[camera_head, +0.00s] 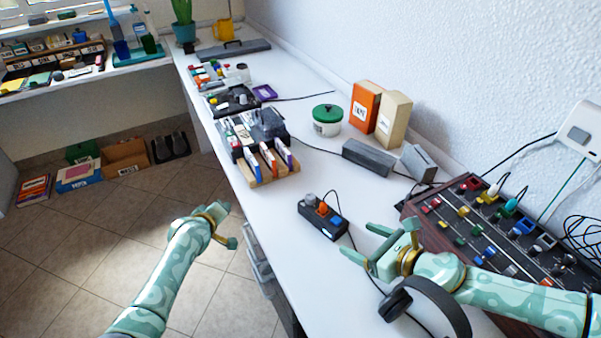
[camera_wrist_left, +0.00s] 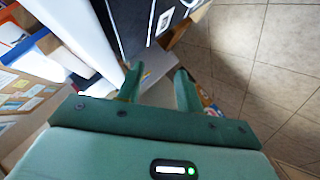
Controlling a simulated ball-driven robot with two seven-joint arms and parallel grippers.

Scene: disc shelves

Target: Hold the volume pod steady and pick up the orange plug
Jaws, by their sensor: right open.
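The volume pod (camera_head: 330,224) is a small dark box lying on the white worktop, with a grey knob at its far end and a blue-lit patch near its front. The orange plug (camera_head: 323,208) sits in the top of the pod beside the knob. A dark cable runs from the pod. My right gripper (camera_head: 360,240) is open and empty, just right of the pod and apart from it. My left gripper (camera_head: 228,226) hangs over the floor, left of the worktop edge; in the left wrist view its fingers (camera_wrist_left: 160,88) are apart with nothing between them.
Headphones (camera_head: 425,305) lie below my right gripper. A mixer panel (camera_head: 480,230) with coloured knobs stands at the right. A wooden rack (camera_head: 268,175) of upright discs and grey blocks (camera_head: 368,157) stand behind the pod. The worktop left of the pod is clear.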

